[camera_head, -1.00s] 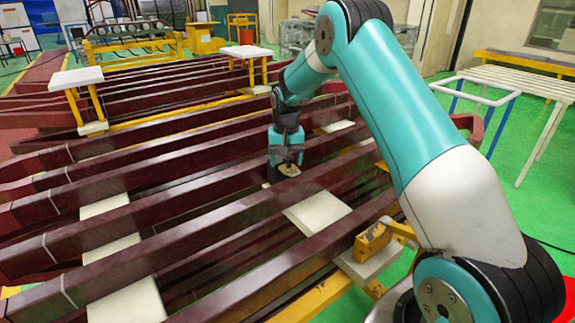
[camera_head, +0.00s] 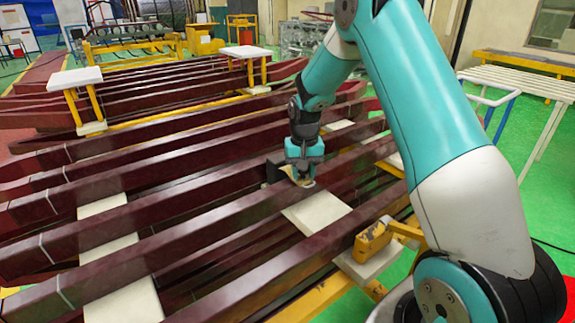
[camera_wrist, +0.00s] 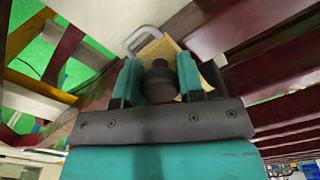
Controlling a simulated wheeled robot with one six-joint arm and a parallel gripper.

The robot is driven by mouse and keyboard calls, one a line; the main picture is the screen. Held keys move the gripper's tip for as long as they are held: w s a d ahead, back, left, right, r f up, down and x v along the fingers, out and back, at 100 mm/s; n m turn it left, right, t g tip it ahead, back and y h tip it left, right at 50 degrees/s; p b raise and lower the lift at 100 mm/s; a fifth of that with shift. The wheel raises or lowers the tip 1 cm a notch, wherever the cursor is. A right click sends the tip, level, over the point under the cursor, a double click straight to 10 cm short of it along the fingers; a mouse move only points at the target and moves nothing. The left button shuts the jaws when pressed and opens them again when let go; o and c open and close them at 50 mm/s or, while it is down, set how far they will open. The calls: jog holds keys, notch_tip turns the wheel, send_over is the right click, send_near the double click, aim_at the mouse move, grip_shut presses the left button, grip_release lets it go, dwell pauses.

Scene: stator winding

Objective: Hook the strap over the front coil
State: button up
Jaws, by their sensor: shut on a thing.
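My gripper (camera_head: 302,170) points down above a maroon coil bar (camera_head: 228,210), the second long bar from the front. In the wrist view the jaws (camera_wrist: 160,85) are shut around a dark round knob (camera_wrist: 158,80). A tan strap piece (camera_wrist: 165,55) with a pale grey loop (camera_wrist: 140,38) extends beyond the knob. In the head view the tan piece (camera_head: 298,178) shows under the fingers at this bar's upper edge; I cannot tell whether it touches. The frontmost maroon coil bar (camera_head: 285,265) lies nearer, with no strap seen on it at the gripper.
Several parallel maroon bars lie behind, with dark gaps between. A pale pad (camera_head: 318,212) lies between the two front bars. A yellow bracket (camera_head: 372,240) stands by the front bar's right part. A dark block (camera_head: 274,167) is just left of the gripper.

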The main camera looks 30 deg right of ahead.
jog(key=s, duration=1.3)
jog(key=shift+d+r+b, duration=0.2)
jog(key=shift+d+b, duration=0.15)
jog(key=shift+b, duration=0.05)
dwell(0.3)
jog(key=shift+s+d, duration=0.1)
jog(key=shift+s, duration=3.25)
jog(key=o, duration=1.7)
jog(key=shift+f, duration=0.1)
jog(key=shift+c, duration=0.2)
notch_tip(320, 180, up, 7)
jog(key=p, duration=0.6)
